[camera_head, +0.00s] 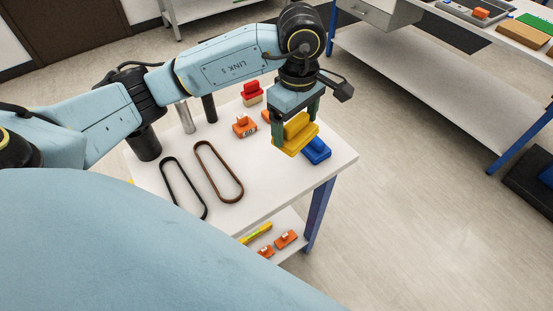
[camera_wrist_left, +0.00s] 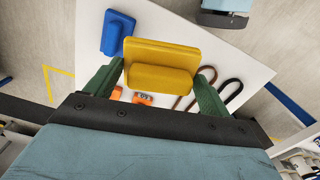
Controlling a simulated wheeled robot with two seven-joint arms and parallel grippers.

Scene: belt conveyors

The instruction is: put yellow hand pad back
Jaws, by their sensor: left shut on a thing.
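The yellow hand pad (camera_head: 296,134) is a block with a raised grip, held above the right part of the white table (camera_head: 270,192). My left gripper (camera_head: 298,122) is shut on it, one green finger on each side. In the left wrist view the yellow hand pad (camera_wrist_left: 160,66) sits between the green fingers of my left gripper (camera_wrist_left: 160,85). My right gripper is not in view.
A red pad (camera_head: 252,92) and orange items (camera_head: 244,126) lie towards the table's back. Two belt loops, one black (camera_head: 183,187) and one brown (camera_head: 219,171), lie at the left. Black and metal posts stand behind them. A lower shelf holds orange items (camera_head: 286,238).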

